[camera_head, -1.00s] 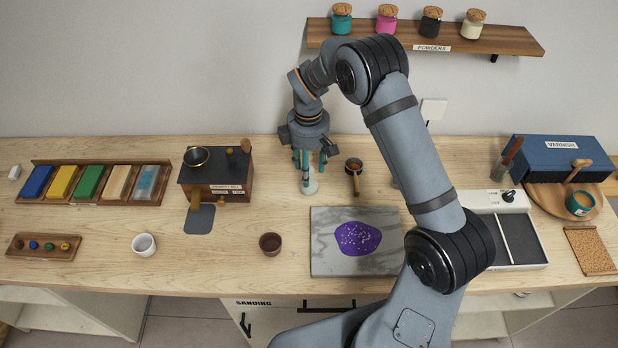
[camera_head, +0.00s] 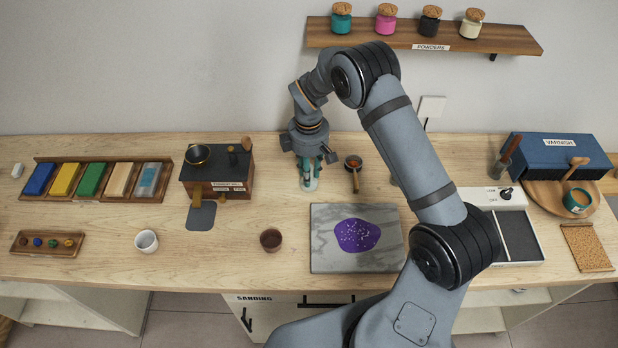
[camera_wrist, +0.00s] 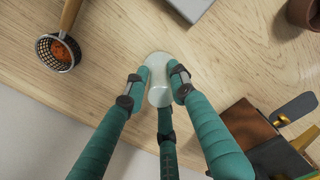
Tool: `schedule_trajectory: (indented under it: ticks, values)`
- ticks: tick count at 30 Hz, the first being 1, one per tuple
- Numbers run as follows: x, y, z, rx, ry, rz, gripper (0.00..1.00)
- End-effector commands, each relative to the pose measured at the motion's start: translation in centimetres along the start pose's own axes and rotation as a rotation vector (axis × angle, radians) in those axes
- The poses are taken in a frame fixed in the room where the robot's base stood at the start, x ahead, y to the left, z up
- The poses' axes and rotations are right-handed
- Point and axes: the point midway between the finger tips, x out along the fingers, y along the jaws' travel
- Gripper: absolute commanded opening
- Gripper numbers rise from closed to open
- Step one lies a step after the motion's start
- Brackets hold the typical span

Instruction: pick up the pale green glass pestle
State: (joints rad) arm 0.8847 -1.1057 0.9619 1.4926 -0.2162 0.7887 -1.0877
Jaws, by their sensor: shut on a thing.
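The pale green glass pestle (camera_wrist: 159,93) stands between my gripper's fingers in the wrist view. Its wider pale foot also shows in the head view (camera_head: 310,184), low under the fingers and at or close to the bench top. My gripper (camera_head: 308,166) has teal fingers and points down at the back of the bench. In the wrist view, my gripper (camera_wrist: 160,84) is shut on the pestle, with fingers on both sides and a third below. Much of the pestle is hidden by the fingers in the head view.
A strainer with a wooden handle (camera_head: 356,184) lies close right of the gripper. A dark-topped wooden box (camera_head: 217,188) stands to the left. A marble slab with purple powder (camera_head: 325,258) lies in front. A brown cup (camera_head: 271,240) stands front left. Bare wood surrounds the pestle.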

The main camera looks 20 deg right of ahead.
Motion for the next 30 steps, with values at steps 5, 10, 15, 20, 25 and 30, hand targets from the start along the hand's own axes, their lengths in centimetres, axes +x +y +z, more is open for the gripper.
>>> schedule_trajectory:
  ticks: [5,10,15,20,25,30]
  values:
    - [0.04,-0.04,-0.01,0.000,0.000,-0.001,0.08]
    - [0.06,-0.05,-0.01,-0.001,-0.001,-0.001,0.00]
    - [0.10,-0.08,0.00,-0.001,-0.001,-0.002,0.00]
    - [0.08,-0.06,-0.02,-0.001,-0.001,-0.001,0.00]
    - [0.06,-0.07,-0.01,-0.001,-0.001,-0.001,0.00]
    - [-0.65,0.02,-0.09,-0.001,0.001,0.001,0.00]
